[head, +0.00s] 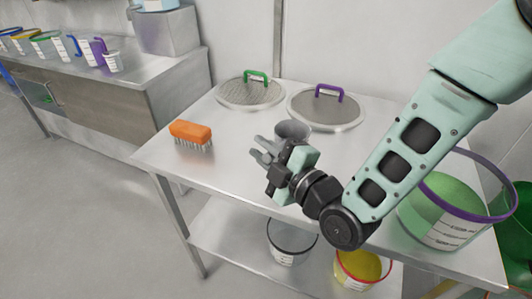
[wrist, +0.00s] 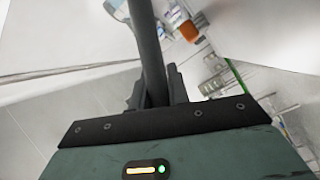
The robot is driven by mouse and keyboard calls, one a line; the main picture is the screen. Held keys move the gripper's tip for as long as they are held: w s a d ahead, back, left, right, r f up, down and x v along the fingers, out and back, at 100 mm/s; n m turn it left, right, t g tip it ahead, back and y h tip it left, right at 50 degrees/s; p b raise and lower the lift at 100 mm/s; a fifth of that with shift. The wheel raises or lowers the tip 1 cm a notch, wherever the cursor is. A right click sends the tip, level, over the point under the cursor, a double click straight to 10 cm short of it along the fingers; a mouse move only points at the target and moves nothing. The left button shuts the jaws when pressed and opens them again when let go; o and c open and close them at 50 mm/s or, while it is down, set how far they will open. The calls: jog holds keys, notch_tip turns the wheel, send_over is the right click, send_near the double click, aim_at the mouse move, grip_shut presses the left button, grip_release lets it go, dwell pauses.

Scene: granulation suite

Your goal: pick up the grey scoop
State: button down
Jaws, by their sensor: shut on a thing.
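The grey scoop (head: 292,129) shows in the head view as a rounded grey bowl just behind my gripper, above the steel table. The gripper covers part of it. My gripper (head: 264,152) is over the middle of the table. In the wrist view, the scoop's dark grey handle (wrist: 148,45) runs up from between the fingers of my gripper (wrist: 156,92), which are shut on it. The handle's far end passes out of that frame. I cannot tell from these views whether the scoop touches the table.
An orange brush (head: 190,132) lies at the table's left. Two round sieve lids, with green (head: 256,76) and purple (head: 330,91) handles, lie at the back. A green tub with a purple rim (head: 447,212) stands at the right. Several buckets sit on the shelf below.

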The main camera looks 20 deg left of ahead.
jog(key=r+p+v, duration=0.2)
jog(key=p+v, duration=1.1)
jog(key=v, duration=0.5)
jog(key=shift+s+r, duration=0.1)
dwell(0.9)
